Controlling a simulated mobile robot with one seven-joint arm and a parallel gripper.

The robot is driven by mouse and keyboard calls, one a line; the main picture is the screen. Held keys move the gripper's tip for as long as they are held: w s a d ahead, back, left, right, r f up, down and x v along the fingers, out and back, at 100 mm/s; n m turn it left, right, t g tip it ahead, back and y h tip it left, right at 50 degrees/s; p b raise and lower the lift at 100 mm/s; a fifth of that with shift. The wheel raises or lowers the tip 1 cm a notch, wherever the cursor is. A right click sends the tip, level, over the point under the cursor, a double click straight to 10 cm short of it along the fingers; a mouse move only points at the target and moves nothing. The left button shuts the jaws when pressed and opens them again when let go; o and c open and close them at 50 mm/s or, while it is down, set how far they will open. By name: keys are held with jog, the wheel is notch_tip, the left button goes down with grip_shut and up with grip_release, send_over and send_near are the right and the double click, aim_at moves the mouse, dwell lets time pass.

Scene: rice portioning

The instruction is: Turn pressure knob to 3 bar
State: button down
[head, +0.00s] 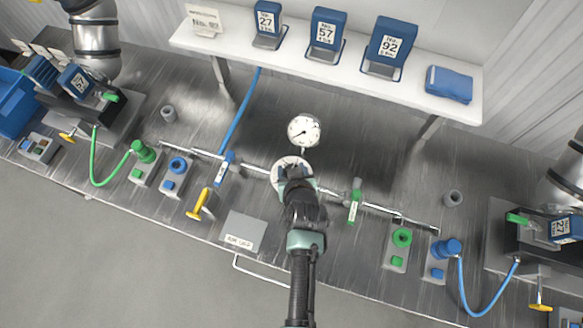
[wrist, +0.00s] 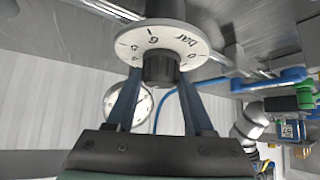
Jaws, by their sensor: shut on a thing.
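The pressure knob (wrist: 161,68) is a dark cylinder under a white round scale disc (wrist: 190,38) marked "bar" with printed numbers. In the wrist view the two blue fingers of my gripper (wrist: 161,84) stand on either side of the knob and are shut on it. In the head view my gripper (head: 292,180) reaches up to the white disc (head: 284,166) and hides the knob. A round white pressure gauge (head: 304,131) stands just above the disc; it also shows in the wrist view (wrist: 142,97). Its needle is too small to read.
A metal pipe (head: 335,193) runs across the bench with a blue valve lever (head: 224,168) on the left and a green one (head: 355,203) on the right. A white shelf (head: 345,73) with blue containers stands behind.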

jog(key=shift+n+y+b, duration=0.35)
jog(key=shift+n+y, duration=0.05)
jog(key=shift+n, duration=0.2)
jog(key=shift+c, duration=1.4)
grip_release()
jog(key=b+v, duration=0.1)
jog(key=v, duration=1.2)
jog(key=shift+b, duration=0.35)
jog(key=shift+d, duration=0.1)
